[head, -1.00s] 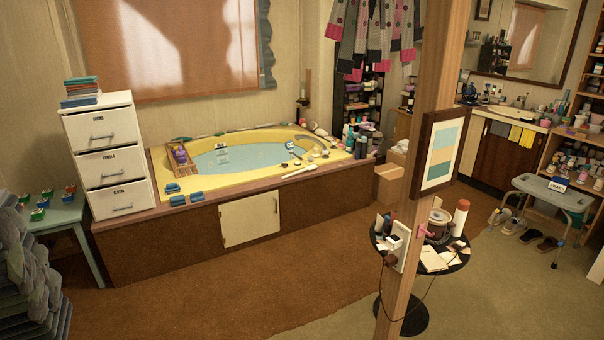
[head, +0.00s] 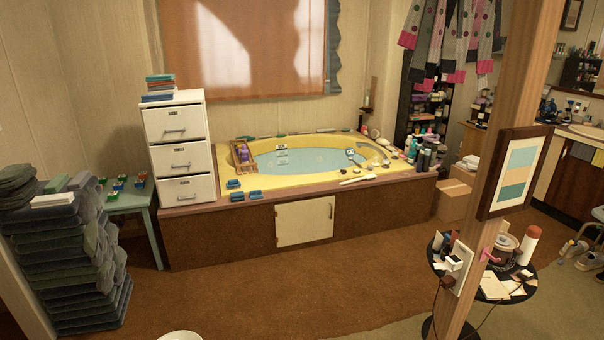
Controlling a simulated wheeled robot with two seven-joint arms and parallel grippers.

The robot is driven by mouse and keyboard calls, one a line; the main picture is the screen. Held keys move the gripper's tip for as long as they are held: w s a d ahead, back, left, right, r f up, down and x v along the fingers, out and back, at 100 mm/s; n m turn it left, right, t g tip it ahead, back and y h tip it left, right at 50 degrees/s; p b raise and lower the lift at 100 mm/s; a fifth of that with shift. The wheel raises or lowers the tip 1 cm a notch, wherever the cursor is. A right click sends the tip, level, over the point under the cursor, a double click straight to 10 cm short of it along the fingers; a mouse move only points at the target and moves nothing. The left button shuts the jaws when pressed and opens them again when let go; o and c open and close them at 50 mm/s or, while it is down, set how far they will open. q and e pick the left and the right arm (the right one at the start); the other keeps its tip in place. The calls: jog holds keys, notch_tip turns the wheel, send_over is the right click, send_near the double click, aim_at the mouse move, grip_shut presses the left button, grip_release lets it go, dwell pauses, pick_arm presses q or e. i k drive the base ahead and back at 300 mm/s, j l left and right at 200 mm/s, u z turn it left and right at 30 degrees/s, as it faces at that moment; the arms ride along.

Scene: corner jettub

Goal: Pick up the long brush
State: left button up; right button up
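A long white brush (head: 358,179) lies on the front right part of the tub's rim, its handle pointing to the lower left. It is small in the head view, so its bristles are hard to make out. The yellow corner tub (head: 222,168) holds blue water and has a brown panelled front. Neither of my grippers is in view.
A white drawer cabinet (head: 180,157) stands left of the tub. A wooden post (head: 505,140) and a round black table (head: 520,293) with clutter stand at the right. Folded towels (head: 65,265) are stacked at left. The brown carpet (head: 290,285) before the tub is clear.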

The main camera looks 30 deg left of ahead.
aim_at(371, 176)
jog(key=i+j+u, duration=0.25)
jog(key=i, duration=0.15)
jog(key=i+j+u, duration=0.1)
jog(key=i+u, duration=0.15)
jog(key=i, duration=0.15)
jog(key=i+u, duration=0.3)
jog(key=i, duration=2.05)
